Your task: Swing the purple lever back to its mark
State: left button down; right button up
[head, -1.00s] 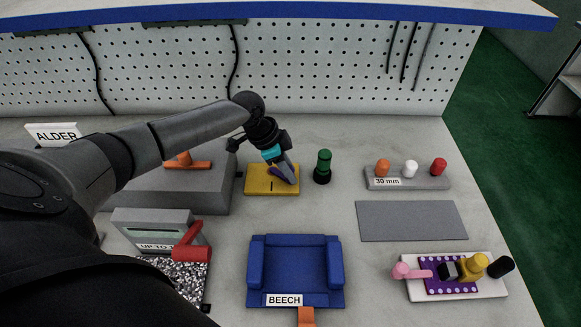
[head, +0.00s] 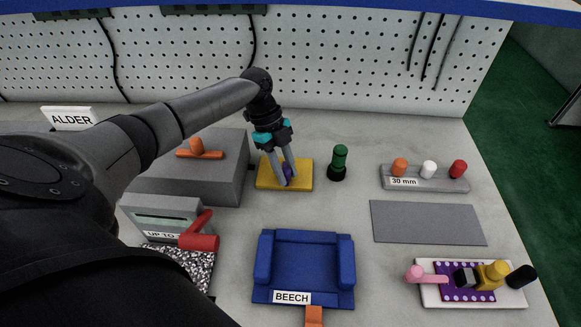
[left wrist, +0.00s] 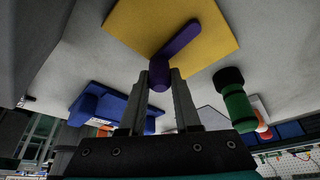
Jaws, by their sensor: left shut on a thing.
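The purple lever (left wrist: 176,42) lies on a yellow plate (left wrist: 215,30), and its rounded end sits between the fingertips of my left gripper (left wrist: 160,82). In the head view the lever (head: 288,171) is mostly covered by the fingers of my left gripper (head: 286,180), at the middle of the yellow plate (head: 265,180). My left gripper is shut on the lever's end. The lever's mark on the plate is hidden behind the fingers in the head view. My right gripper is not in view.
A green knob (head: 339,160) stands just right of the plate. A grey block with an orange handle (head: 205,153) is close on the left. The blue BEECH cradle (head: 306,265) is in front. A grey mat (head: 428,222) and a peg rack (head: 440,184) lie further right.

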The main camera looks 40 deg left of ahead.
pick_arm(q)
jog(key=shift+s+a+m, duration=0.15)
jog(key=shift+a+m, duration=0.05)
jog(key=shift+m, duration=0.3)
jog(key=shift+g, duration=0.3)
jog(key=c, duration=0.6)
grip_release()
jog(key=shift+r, duration=0.1)
jog(key=v, duration=0.7)
jog(key=shift+r+p, duration=0.2)
jog(key=shift+p, duration=0.1)
jog(key=shift+s+f, duration=0.1)
